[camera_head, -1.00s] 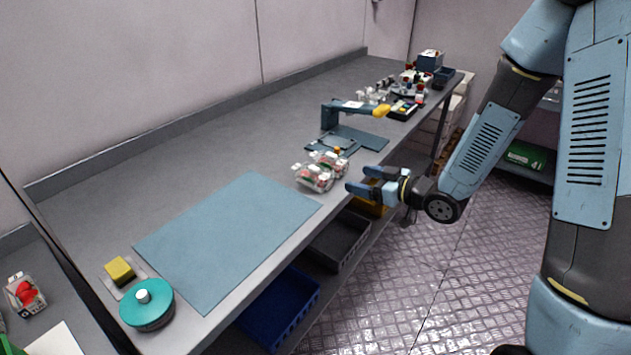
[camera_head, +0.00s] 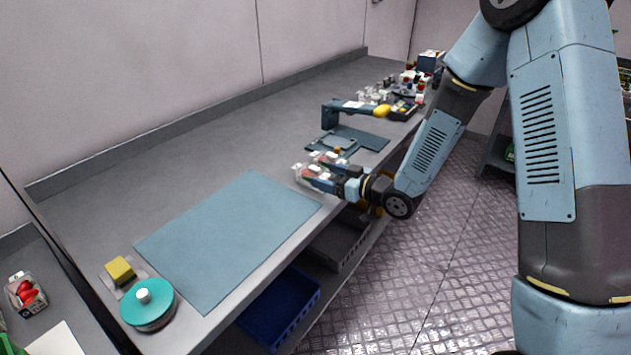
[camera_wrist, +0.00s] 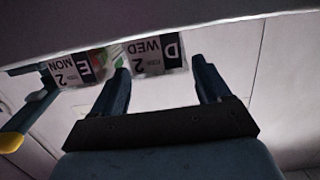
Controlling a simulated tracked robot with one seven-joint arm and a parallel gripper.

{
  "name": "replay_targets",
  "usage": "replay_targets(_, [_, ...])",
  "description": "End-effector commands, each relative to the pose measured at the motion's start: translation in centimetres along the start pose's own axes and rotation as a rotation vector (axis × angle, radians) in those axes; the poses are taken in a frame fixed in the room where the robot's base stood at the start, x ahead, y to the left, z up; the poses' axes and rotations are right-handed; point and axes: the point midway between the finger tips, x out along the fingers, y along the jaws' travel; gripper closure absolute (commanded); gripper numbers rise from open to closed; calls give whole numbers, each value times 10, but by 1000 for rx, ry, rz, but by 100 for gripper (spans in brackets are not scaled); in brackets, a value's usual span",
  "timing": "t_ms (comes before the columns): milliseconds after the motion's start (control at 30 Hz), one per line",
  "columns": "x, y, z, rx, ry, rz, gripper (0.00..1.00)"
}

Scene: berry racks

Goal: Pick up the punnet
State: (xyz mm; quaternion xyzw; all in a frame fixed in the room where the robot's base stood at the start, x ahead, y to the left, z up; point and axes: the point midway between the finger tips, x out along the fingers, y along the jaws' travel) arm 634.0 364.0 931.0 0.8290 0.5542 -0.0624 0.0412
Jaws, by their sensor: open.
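Two clear punnets with red fruit stand close together at the bench's front edge in the head view: a nearer one (camera_head: 300,172) and a farther one (camera_head: 316,157), both partly hidden by my gripper (camera_head: 327,174). In the wrist view, a punnet labelled WED and D (camera_wrist: 150,54) shows between the fingertips of my gripper (camera_wrist: 158,66). A punnet labelled MON and E (camera_wrist: 84,68) is left of it, outside the left finger. The fingers are open; I cannot tell if they touch either punnet.
A blue mat (camera_head: 227,238) lies on the bench (camera_head: 205,165) to the left. A dark stand with a yellow part (camera_head: 381,111) is behind the punnets. A teal round object (camera_head: 147,308) and yellow block (camera_head: 120,269) are at the near left. Crates (camera_head: 278,310) sit below.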

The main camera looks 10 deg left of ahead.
Motion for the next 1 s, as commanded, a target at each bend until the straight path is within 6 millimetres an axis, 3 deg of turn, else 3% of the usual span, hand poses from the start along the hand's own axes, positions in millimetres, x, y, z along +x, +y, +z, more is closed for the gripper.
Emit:
replay_targets(300, [42,0,0,-1,1,-1,23])
replay_targets(667, [50,0,0,0,-1,0,23])
replay_targets(1000, [49,0,0,0,0,1,56])
